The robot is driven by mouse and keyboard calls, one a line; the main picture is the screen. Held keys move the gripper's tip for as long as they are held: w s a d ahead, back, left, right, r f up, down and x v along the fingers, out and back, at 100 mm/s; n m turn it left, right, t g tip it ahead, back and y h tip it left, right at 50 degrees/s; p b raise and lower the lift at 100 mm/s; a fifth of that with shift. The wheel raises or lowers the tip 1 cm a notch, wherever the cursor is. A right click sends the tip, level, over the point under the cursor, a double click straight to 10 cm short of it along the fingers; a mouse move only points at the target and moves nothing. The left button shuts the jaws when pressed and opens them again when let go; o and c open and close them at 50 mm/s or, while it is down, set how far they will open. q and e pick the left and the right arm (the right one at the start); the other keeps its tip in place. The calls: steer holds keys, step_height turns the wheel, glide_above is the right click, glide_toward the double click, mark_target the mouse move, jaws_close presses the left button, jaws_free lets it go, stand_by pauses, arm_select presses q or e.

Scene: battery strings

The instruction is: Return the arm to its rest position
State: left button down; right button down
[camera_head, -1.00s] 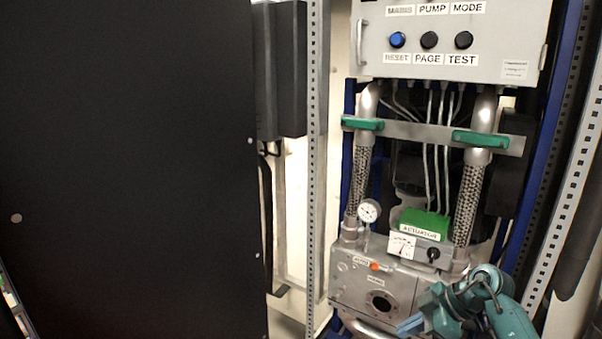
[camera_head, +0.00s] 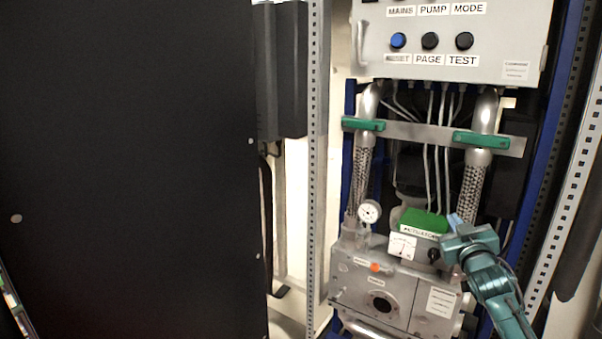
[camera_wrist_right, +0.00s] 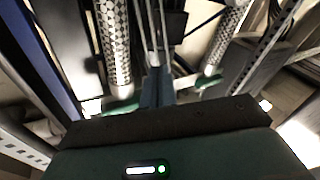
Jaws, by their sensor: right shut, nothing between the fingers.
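My right arm, teal, comes in from the lower right of the head view. Its gripper (camera_head: 454,220) points up, with small blue fingers beside the green-topped actuator (camera_head: 424,222) and in front of the lower end of the right braided hose (camera_head: 471,190). The gripper is shut and empty. In the right wrist view its closed fingers (camera_wrist_right: 158,88) point up between two braided hoses. Whether it touches the actuator or hose, I cannot tell. My left gripper is not in view.
A grey panel (camera_head: 520,40) with several buttons hangs above. A gauge (camera_head: 369,211) and metal pump housing (camera_head: 350,283) stand left of the gripper. Perforated rack posts flank the pump, one at left (camera_head: 313,180). A large black panel (camera_head: 120,170) fills the left.

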steer(key=s+a+f+g+y, duration=0.1)
steer(key=s+a+f+g, duration=0.1)
steer(key=s+a+f, duration=0.4)
steer(key=s+a+f+n+g+y, duration=0.1)
steer(key=s+f, duration=0.3)
steer(key=f, duration=0.5)
steer(key=s+a+f+g+y, duration=0.1)
steer(key=s+a+f+g, duration=0.1)
steer(key=s+a+f, duration=0.4)
steer(key=s+a+f+g, duration=0.1)
steer(key=s+a+f, duration=0.1)
steer(key=s, duration=0.6)
steer(key=s+a+f+g+y, duration=0.1)
steer(key=s+a+f, duration=0.2)
steer(key=s, duration=0.4)
steer(key=s+a+f+g+y, duration=0.1)
steer(key=s+a+f, duration=0.2)
steer(key=s, duration=0.5)
steer(key=shift+s+m, duration=0.3)
steer(key=shift+m, duration=0.1)
steer(key=shift+a+f, duration=0.1)
steer(key=shift+f, duration=0.05)
